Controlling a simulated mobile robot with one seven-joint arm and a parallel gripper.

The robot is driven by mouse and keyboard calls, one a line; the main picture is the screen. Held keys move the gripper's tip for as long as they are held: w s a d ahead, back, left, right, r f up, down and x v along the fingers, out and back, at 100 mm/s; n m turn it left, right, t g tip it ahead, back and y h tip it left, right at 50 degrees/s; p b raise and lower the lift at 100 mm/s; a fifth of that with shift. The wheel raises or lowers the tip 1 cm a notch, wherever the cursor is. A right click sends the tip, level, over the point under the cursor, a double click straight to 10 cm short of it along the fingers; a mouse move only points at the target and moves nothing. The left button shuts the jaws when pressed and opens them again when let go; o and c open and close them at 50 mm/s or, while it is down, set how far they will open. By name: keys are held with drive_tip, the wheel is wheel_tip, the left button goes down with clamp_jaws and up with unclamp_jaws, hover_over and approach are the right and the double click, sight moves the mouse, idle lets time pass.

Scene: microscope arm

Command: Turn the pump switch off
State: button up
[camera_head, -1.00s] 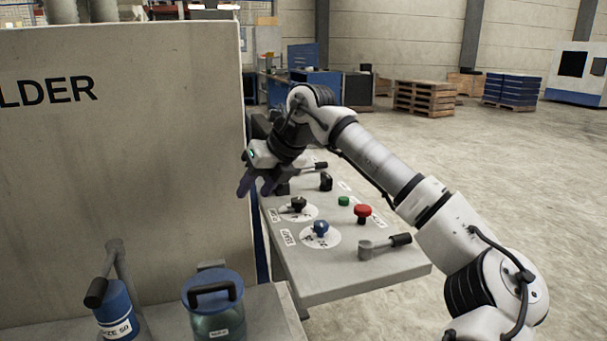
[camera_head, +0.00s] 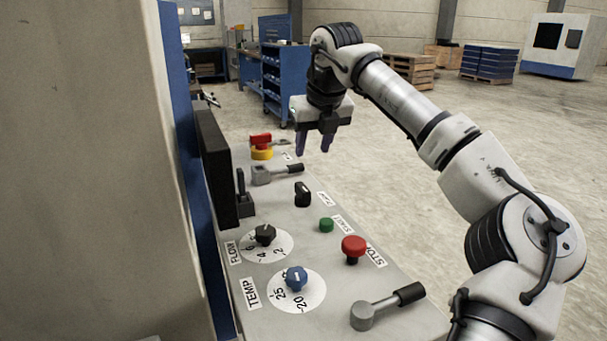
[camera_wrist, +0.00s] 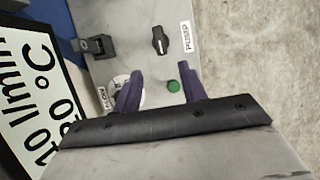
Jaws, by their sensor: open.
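The pump switch is a small black rotary knob (camera_head: 302,194) on the grey control panel (camera_head: 340,270), beside a white label. In the wrist view the knob (camera_wrist: 160,40) stands beside the label PUMP (camera_wrist: 187,36). Its handle lies roughly upright in that picture; I cannot tell which setting it marks. My gripper (camera_head: 313,145) points down above the far part of the panel, with its two purple fingers apart and empty. In the wrist view the fingers (camera_wrist: 160,80) are spread, and the knob appears beyond their tips, not touched.
A green button (camera_head: 326,225), red stop button (camera_head: 353,248), black flow dial (camera_head: 265,234) and blue temp dial (camera_head: 295,278) sit nearer. A dark display (camera_head: 215,170) stands along the left edge.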

sight(303, 187)
drive_tip(key=p+x, duration=0.1)
drive_tip(key=x, duration=1.2)
drive_tip(key=shift+w+f, duration=0.25)
clamp_jaws()
